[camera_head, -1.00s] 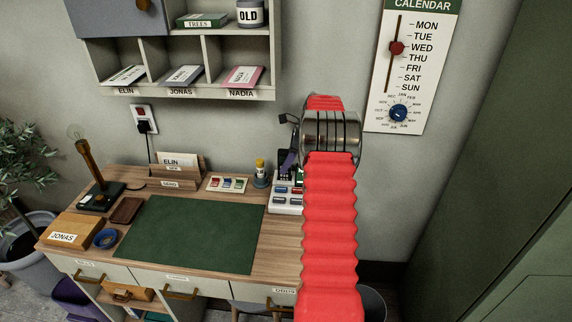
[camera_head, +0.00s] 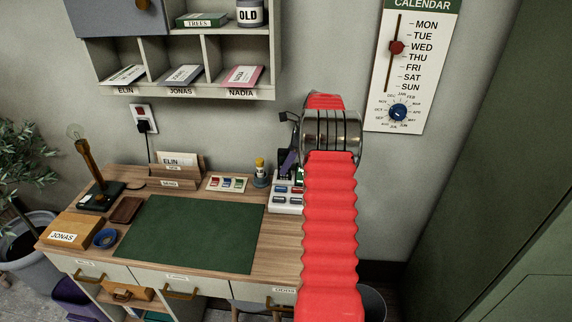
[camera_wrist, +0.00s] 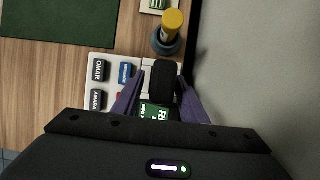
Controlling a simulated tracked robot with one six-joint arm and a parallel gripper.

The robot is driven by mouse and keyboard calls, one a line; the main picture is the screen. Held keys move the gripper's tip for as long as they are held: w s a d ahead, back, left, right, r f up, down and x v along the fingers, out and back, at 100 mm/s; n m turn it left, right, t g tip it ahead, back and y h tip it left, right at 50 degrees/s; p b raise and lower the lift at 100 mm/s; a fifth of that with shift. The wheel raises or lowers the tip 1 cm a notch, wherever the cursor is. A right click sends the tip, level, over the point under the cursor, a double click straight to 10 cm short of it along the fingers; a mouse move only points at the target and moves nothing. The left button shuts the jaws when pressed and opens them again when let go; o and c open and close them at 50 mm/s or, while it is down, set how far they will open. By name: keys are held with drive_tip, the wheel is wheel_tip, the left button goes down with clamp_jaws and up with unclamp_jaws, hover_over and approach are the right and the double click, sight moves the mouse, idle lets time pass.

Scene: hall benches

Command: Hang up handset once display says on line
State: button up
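The phone is a white base (camera_wrist: 96,84) with several name keys, at the right end of the desk; it also shows in the head view (camera_head: 286,210). The black handset (camera_wrist: 164,80) lies between my gripper's purple fingers in the wrist view. My gripper (camera_wrist: 160,78) is open, one finger on each side of the handset, with a gap at the left; contact at the right cannot be told. Whether the handset rests on the base or is raised is unclear. A green display (camera_wrist: 154,112) shows white letters starting "RI"; the rest is hidden by my gripper body.
A green desk mat (camera_head: 190,235) lies left of the phone. A letter holder (camera_head: 170,178) and a small tray of colored pieces (camera_head: 227,184) stand along the back. Shelves hang above.

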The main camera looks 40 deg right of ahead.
drive_tip(key=v, duration=1.1)
drive_tip(key=shift+r, duration=0.3)
drive_tip(key=shift+s+d, duration=0.1)
idle(0.3)
